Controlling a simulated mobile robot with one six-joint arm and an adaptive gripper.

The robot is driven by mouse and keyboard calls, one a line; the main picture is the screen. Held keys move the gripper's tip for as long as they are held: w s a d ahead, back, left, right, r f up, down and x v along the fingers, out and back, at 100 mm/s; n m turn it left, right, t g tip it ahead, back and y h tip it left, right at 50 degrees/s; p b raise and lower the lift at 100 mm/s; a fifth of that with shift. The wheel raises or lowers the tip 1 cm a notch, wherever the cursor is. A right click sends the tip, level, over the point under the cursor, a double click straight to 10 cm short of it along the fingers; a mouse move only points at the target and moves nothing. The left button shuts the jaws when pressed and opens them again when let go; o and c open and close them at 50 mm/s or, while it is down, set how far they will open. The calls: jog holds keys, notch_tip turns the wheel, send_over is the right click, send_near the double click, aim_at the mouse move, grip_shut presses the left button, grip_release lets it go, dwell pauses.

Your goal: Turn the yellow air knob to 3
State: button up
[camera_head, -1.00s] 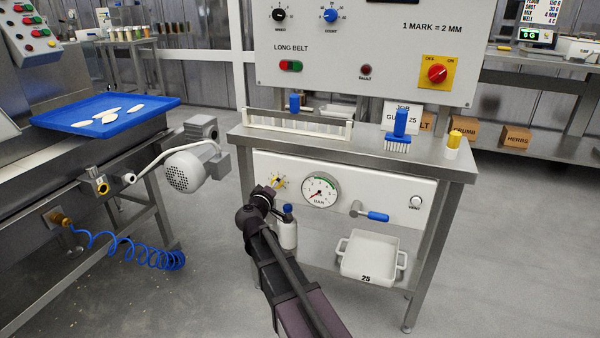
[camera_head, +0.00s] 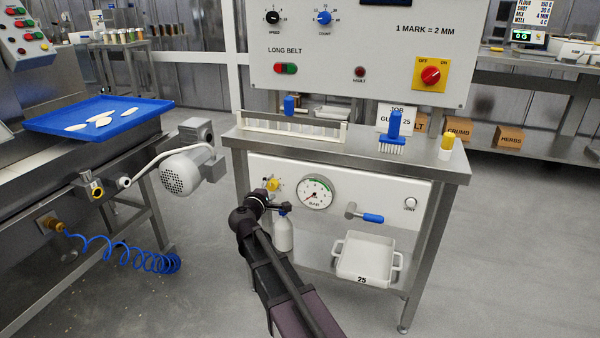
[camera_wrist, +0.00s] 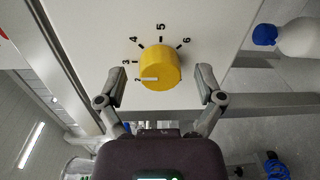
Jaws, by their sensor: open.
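The yellow air knob (camera_wrist: 161,68) is on the white panel, with black numbers from 2 to 6 around it. Its white mark points left, at the 2; the 3 (camera_wrist: 126,62) is just above that. My gripper (camera_wrist: 163,82) is open, with one finger on each side of the knob and a visible gap on both sides. In the head view the knob (camera_head: 273,185) is partly hidden by my gripper (camera_head: 264,193). The round pressure gauge (camera_head: 316,194) is right of the knob; its exact reading is too small to tell.
A blue-capped white bottle (camera_head: 283,234) stands below the knob, close to my arm. A blue-handled lever (camera_head: 372,218) sticks out right of the gauge. A white dish (camera_head: 362,262) is on the lower shelf. The bench top (camera_head: 350,150) overhangs the panel.

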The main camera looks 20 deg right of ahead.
jog(key=n, duration=0.4)
jog(key=shift+n, duration=0.4)
jog(key=n, duration=0.4)
jog(key=shift+h, duration=0.3)
jog(key=n, duration=0.4)
jog(key=shift+n+b, duration=0.3)
jog(key=shift+n, duration=0.1)
jog(key=n, duration=0.4)
jog(key=shift+n+h, duration=0.3)
jog(key=shift+s+a, duration=0.25)
jog(key=v, duration=1.3)
jog(key=s+d+r+m+g+y+p, duration=0.1)
jog(key=s+d+r+m+g+p, duration=0.3)
jog(key=m+p, duration=0.4)
jog(key=s+d+r+m+g+y+p, duration=0.15)
jog(key=d+r+m+g+p, duration=0.3)
jog(key=p, duration=0.55)
jog(key=s+d+r+m+g+y+p, duration=0.2)
jog(key=s+r+m+p, duration=0.6)
jog(key=p, duration=1)
notch_tip(320, 180, up, 2)
jog(key=m+g+y, duration=0.2)
jog(key=m+y, duration=0.1)
jog(key=m, duration=0.1)
jog(key=shift+s+d+r, duration=0.2)
jog(key=shift+s, duration=0.05)
